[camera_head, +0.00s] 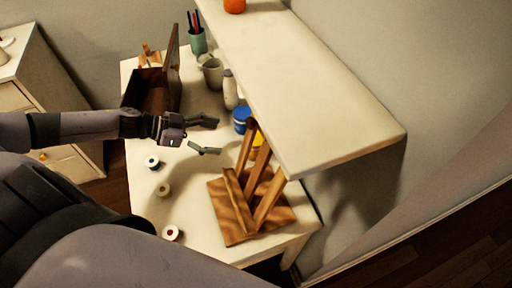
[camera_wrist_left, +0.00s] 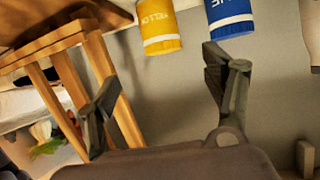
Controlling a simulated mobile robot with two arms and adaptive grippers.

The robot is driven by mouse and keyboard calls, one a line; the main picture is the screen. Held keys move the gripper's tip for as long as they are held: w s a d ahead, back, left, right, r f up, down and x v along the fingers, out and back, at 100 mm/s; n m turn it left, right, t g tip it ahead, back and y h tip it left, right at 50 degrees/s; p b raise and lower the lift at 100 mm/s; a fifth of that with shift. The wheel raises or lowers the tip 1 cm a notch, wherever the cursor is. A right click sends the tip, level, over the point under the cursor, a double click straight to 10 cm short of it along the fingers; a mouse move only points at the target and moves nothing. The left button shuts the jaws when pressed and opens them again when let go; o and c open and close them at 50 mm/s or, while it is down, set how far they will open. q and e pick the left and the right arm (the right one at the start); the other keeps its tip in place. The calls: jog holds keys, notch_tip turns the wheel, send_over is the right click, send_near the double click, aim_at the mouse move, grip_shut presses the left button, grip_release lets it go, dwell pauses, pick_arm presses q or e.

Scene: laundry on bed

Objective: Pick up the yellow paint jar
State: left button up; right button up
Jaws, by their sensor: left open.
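The yellow paint jar (camera_head: 257,143) stands on the white desk behind a wooden easel and is partly hidden by it in the head view. In the left wrist view the yellow jar (camera_wrist_left: 158,26) is at the top, between the open fingers' directions and apart from them. A blue paint jar (camera_head: 241,120) stands beside it, and it also shows in the left wrist view (camera_wrist_left: 230,18). My left gripper (camera_head: 211,136) is open and empty, a short way left of the jars. My right gripper is not in view.
The wooden easel (camera_head: 238,219) stands close to the yellow jar. A white shelf (camera_head: 310,85) overhangs the jars' right side. A wooden box (camera_head: 150,92), mug (camera_head: 212,74) and pale bottle (camera_head: 230,92) are farther back. Small spools (camera_head: 164,190) lie on the desk's front left.

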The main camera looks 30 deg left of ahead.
aim_at(255, 148)
pick_arm(q)
jog(key=x, duration=0.7)
jog(key=shift+w+r+p, duration=0.1)
jog(key=shift+r+p, duration=0.05)
jog(key=shift+p, duration=0.25)
jog(key=shift+w+d+f, duration=0.3)
jog(key=shift+d, duration=0.05)
jog(key=shift+w+d, duration=0.15)
jog(key=shift+d, duration=0.1)
jog(key=x, duration=0.2)
jog(key=p+x, duration=0.1)
jog(key=x, duration=0.1)
jog(key=shift+w+d+r, duration=0.1)
jog(key=shift+w+d, duration=0.15)
jog(key=shift+w, duration=0.05)
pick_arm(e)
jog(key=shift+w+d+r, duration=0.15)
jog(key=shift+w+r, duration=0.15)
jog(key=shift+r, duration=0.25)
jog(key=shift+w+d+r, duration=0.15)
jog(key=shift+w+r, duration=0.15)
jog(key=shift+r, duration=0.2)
pick_arm(q)
jog(key=shift+s, duration=0.1)
jog(key=shift+c, duration=0.5)
jog(key=c, duration=1.4)
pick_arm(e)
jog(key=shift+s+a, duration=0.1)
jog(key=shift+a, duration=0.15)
